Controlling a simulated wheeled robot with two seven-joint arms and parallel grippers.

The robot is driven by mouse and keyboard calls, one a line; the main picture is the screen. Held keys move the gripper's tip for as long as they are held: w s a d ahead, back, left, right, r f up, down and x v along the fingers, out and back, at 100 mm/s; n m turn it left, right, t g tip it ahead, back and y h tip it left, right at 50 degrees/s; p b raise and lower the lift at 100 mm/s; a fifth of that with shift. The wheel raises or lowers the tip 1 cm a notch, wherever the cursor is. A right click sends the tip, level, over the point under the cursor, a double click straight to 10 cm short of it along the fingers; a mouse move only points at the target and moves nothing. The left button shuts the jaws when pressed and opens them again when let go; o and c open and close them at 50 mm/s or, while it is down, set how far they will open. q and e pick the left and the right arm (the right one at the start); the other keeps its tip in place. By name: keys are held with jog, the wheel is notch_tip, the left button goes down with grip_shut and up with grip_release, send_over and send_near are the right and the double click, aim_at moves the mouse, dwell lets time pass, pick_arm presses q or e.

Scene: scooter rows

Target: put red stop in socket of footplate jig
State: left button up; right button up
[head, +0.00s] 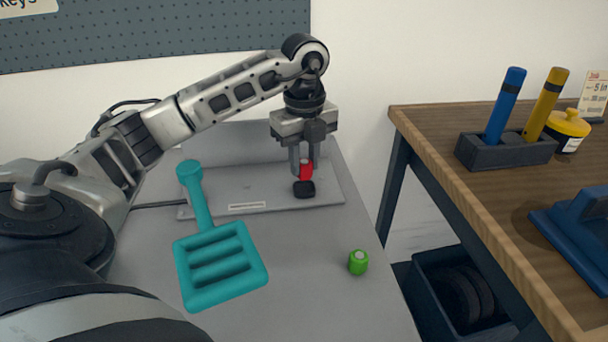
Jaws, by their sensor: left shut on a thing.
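The red stop (305,170) is held between the fingers of my left gripper (304,168), which points straight down. A small black block (304,189), which looks like the socket, stands on the grey plate of the footplate jig (254,203). The red stop is right above or just behind the black block; I cannot tell whether it touches or has entered it. The lower end of the stop is hidden by the block. My right gripper does not show.
A teal slotted tool (220,265) lies front left, its handle reaching over the plate. A green stop (358,262) stands at the front right. A wooden bench (440,125) at right carries a dark holder (505,153) with blue and yellow handles. The grey table's front middle is clear.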

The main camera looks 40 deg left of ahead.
pick_arm(q)
jog(key=shift+w+a+f, duration=0.25)
jog(key=shift+f, duration=0.15)
jog(key=shift+w+a+f, duration=0.2)
jog(key=shift+f, duration=0.2)
jog(key=shift+w+a+f, duration=0.1)
jog(key=shift+f, duration=1.55)
jog(key=shift+f, duration=0.15)
jog(key=o, duration=1)
notch_tip(320, 180, up, 12)
jog(key=shift+r+p, duration=0.15)
jog(key=shift+p, duration=0.45)
